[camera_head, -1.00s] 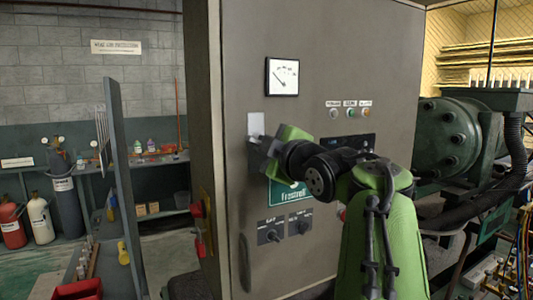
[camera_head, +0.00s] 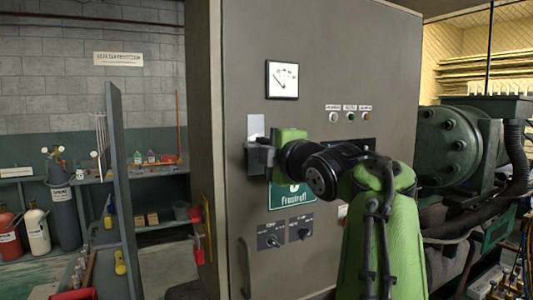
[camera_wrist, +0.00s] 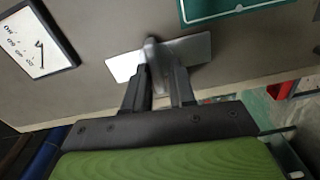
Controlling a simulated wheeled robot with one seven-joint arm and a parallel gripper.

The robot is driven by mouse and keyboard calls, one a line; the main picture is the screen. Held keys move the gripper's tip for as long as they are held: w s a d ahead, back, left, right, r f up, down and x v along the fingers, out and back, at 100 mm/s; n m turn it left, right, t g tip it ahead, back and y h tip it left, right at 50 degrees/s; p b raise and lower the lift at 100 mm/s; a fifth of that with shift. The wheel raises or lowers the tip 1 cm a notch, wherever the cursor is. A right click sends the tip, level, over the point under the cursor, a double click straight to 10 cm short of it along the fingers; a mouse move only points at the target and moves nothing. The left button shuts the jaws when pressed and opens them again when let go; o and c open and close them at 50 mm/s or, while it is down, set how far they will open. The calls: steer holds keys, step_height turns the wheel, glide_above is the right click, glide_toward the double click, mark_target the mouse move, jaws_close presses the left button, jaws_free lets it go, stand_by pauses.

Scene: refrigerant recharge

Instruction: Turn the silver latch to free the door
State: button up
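The silver latch (camera_head: 256,128) is on the upper left of the grey cabinet door (camera_head: 330,60). In the head view its bright plate shows above my gripper (camera_head: 258,156), which hides its lower part. In the wrist view the latch plate (camera_wrist: 187,49) lies slanted across the picture. The latch's rounded handle (camera_wrist: 153,52) stands up from the plate. My gripper's two dark fingers (camera_wrist: 158,76) reach to either side of the handle, close to it. I cannot tell whether they press on it. The door looks closed.
A gauge (camera_head: 282,79) is above the latch, and a green sign (camera_head: 291,196) is below my arm. Two dark switches (camera_head: 285,234) sit lower on the door. A red padlock-like item (camera_head: 196,230) hangs at the cabinet's left edge. Machinery (camera_head: 455,145) stands at right.

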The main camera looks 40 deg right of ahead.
steer(key=shift+o, duration=0.7)
steer(key=shift+r, duration=0.1)
steer(key=b+v, duration=0.1)
steer(key=v, duration=0.8)
steer(key=shift+r, duration=0.15)
